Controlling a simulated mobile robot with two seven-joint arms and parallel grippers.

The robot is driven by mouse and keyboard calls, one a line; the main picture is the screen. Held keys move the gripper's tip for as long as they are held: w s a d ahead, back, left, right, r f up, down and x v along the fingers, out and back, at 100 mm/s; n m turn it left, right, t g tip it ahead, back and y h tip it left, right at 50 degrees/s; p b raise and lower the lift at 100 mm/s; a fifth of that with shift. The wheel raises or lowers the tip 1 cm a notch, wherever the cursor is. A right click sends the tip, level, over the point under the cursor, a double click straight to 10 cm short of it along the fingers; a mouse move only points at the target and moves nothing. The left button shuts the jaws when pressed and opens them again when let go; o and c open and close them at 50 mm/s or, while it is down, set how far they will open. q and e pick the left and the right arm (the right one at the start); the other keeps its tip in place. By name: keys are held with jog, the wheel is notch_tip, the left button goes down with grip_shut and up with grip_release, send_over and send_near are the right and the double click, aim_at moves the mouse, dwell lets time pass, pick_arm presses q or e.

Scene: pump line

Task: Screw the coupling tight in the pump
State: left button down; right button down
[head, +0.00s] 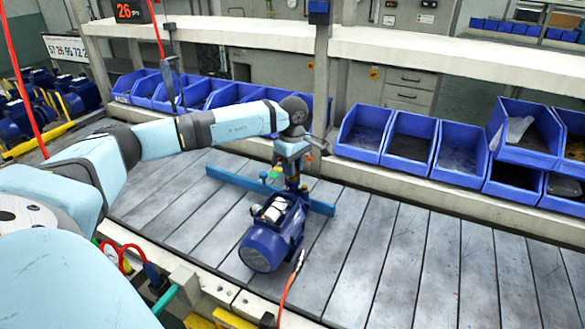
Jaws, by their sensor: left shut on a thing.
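The blue pump (268,245) lies on the slatted metal line top in the middle of the head view, its round end facing me. My left gripper (293,185) points down over the pump's far end. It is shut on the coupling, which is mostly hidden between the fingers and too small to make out. I cannot tell from here how deep the coupling sits in the pump. My right gripper is out of view.
A blue bar (236,183) crosses the line behind the pump. An orange hose (287,289) with a metal end lies close on the pump's right. Blue bins (408,143) line the back ledge. The slats at right are clear.

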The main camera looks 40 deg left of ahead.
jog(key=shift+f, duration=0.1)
pick_arm(q)
jog(key=shift+f+m, duration=0.1)
jog(key=shift+m, duration=0.6)
jog(key=shift+m+b, duration=0.45)
jog(key=shift+m, duration=0.75)
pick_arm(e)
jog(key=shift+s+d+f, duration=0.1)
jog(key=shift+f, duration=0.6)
pick_arm(q)
jog(key=c, duration=1)
grip_release()
jog(key=n, duration=0.2)
jog(key=shift+n+p, duration=0.3)
jog(key=shift+p, duration=0.05)
jog(key=shift+n, duration=0.5)
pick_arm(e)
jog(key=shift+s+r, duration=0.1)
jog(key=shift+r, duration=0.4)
